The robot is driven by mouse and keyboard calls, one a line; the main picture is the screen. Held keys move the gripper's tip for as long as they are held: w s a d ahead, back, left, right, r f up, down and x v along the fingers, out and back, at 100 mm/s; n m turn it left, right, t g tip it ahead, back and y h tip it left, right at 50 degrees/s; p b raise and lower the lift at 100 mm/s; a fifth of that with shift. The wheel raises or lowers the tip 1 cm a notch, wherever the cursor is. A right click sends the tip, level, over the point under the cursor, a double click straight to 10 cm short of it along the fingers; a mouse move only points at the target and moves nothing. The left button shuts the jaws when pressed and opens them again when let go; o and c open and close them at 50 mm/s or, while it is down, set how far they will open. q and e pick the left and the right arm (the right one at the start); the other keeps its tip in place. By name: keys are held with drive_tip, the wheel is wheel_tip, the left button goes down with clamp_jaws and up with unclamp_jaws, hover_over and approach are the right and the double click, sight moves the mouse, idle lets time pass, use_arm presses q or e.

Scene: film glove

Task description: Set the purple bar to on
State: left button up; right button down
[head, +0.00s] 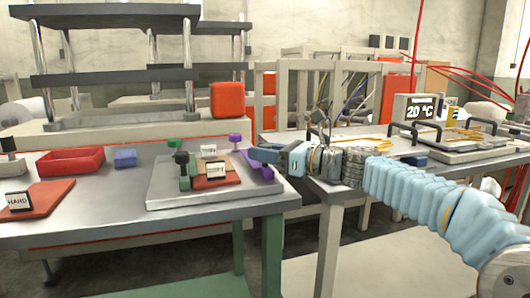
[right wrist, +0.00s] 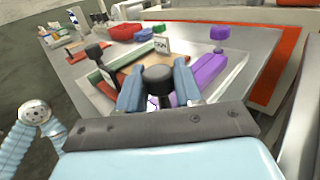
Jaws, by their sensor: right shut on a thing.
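The purple bar (head: 258,169) lies on the right side of a grey panel (head: 170,192) on the table. It also shows in the right wrist view (right wrist: 209,70), just right of my fingers, with a purple knob (right wrist: 219,33) near its far end. My right gripper (head: 268,153) reaches in from the right over the bar. In the right wrist view its blue fingers (right wrist: 158,88) are shut on a black-knobbed handle (right wrist: 158,77). The handle's foot is partly hidden by the gripper, so its joint to the bar is unclear. My left gripper is not in view.
A green bar (head: 185,173) with a black knob stands at the panel's left. Small signs (head: 208,151) and a red-brown plate lie between the bars. A red tray (head: 70,161), blue block (head: 125,157) and HARD sign (head: 19,201) are farther left.

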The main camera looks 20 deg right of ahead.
drive_tip(key=a, duration=0.5)
drive_tip(key=shift+s, duration=0.1)
drive_tip(key=c, duration=0.8)
unclamp_jaws()
drive_tip(key=shift+c, duration=0.2)
drive_tip(key=shift+d, duration=0.15)
